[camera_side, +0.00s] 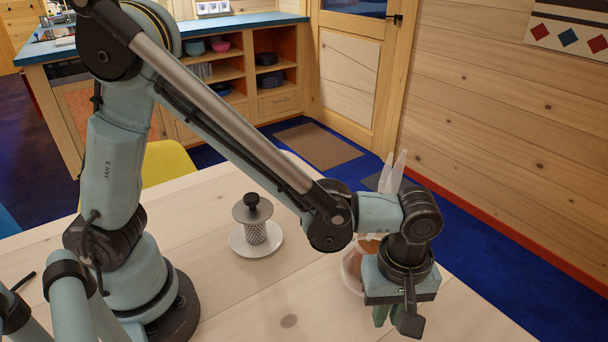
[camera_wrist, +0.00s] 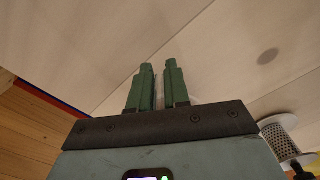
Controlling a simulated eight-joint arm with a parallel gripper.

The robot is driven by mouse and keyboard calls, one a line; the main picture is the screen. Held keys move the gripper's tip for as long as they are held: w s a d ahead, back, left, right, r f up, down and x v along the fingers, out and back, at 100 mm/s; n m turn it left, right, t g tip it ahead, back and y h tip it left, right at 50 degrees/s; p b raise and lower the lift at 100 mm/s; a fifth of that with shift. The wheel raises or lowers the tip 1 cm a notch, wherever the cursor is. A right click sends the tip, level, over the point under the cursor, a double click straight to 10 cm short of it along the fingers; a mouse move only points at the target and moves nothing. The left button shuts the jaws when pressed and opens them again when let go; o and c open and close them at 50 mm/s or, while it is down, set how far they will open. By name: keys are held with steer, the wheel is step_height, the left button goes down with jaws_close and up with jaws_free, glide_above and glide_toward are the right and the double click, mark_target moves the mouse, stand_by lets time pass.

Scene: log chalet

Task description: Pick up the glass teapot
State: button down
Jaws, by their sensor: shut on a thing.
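My gripper (camera_side: 393,316) points down low over the right part of the wooden table. In the wrist view its two green fingers (camera_wrist: 158,88) are close together, with a narrow pale strip between them. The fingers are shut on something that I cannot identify. A perforated metal cylinder (camera_side: 256,233) with a grey disc and black knob on top stands upright on a white round base, apart from my gripper. It also shows in the wrist view (camera_wrist: 282,134), cut by the edge. It may be part of the glass teapot; I cannot make out clear glass around it.
A translucent bowl (camera_side: 351,270) with brownish contents and two upright pale handles (camera_side: 392,172) is partly hidden behind my gripper. The table (camera_side: 290,300) is clear between the gripper and the perforated cylinder. A yellow chair (camera_side: 168,164) stands behind the table.

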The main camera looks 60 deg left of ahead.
step_height(320, 180, up, 3)
steer(key=shift+f, duration=0.15)
steer(key=s+d+r, duration=0.4)
steer(key=s+r, duration=0.3)
steer(key=s, duration=0.4)
steer(key=shift+d, duration=0.15)
steer(key=shift+w, duration=0.1)
steer(key=w+a+n, duration=0.2)
steer(key=w, duration=0.3)
steer(key=w+a+r+n+h, duration=0.1)
steer(key=w+a+n, duration=0.1)
steer(key=w, duration=0.4)
steer(key=w+a+r+n, duration=0.1)
steer(key=w+a+n, duration=0.1)
steer(key=w, duration=0.4)
steer(key=shift+a+r+t+h, duration=0.15)
steer(key=shift+a+t+h, duration=0.15)
steer(key=shift+a, duration=0.45)
steer(key=w+a+r+n+t, duration=0.1)
steer(key=w+a+n, duration=0.4)
steer(key=w+a, duration=0.5)
steer(key=a, duration=0.3)
steer(key=shift+w+a+r+n+t+h, duration=0.2)
steer(key=shift+w+r+n+t+h, duration=0.1)
steer(key=shift+r+t+h, duration=0.1)
steer(key=shift+s+a+r+t+h, duration=0.1)
steer(key=shift+s+r+t+h, duration=0.05)
steer(key=shift+r+t+h, duration=1.2)
